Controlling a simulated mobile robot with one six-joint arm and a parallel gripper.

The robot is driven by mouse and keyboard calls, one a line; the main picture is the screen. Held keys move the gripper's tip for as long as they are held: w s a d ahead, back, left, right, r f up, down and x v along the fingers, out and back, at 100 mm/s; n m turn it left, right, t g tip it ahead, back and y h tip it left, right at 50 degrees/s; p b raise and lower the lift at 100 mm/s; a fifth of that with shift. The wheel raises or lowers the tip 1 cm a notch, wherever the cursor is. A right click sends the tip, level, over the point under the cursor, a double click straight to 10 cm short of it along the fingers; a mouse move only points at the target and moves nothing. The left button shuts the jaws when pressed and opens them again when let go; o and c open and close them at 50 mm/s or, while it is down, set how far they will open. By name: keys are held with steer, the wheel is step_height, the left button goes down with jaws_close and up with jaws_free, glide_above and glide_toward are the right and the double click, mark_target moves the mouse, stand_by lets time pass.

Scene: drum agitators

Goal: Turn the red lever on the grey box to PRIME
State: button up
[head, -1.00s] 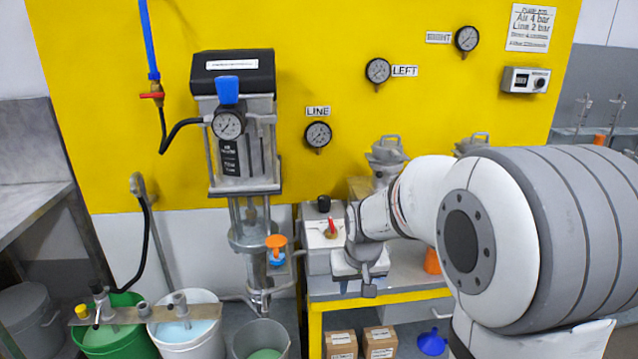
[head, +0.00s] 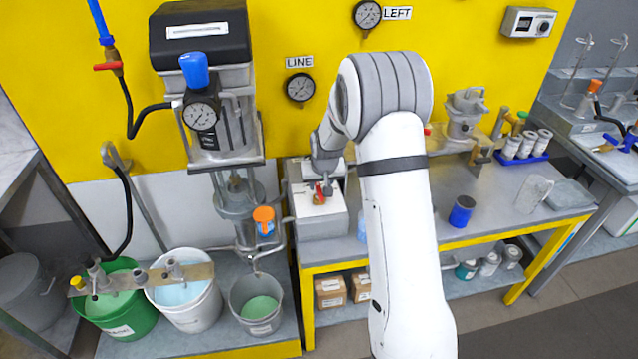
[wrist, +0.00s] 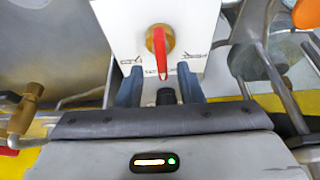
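The grey box (head: 320,224) stands at the left end of the yellow-edged bench, with a pale top face that also shows in the wrist view (wrist: 120,22). On that face is the red lever (wrist: 161,55) on a brass hub; it also shows in the head view (head: 319,194). In the wrist view the lever points down toward my gripper. Small labels lie left and right of it, too small to read. My gripper (wrist: 159,72) is open, its two dark fingers on either side of the lever's tip in the picture. I cannot tell whether they touch it.
The pump column (head: 235,195) with an orange-capped part (head: 264,220) stands just left of the box. Buckets stand below left. The bench (head: 480,200) right of my arm holds a blue can (head: 462,210).

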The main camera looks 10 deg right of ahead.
mark_target(319, 191)
steer(key=shift+x, duration=1.2)
steer(key=shift+s+a, duration=0.1)
steer(key=shift+c, duration=0.2)
jaws_close()
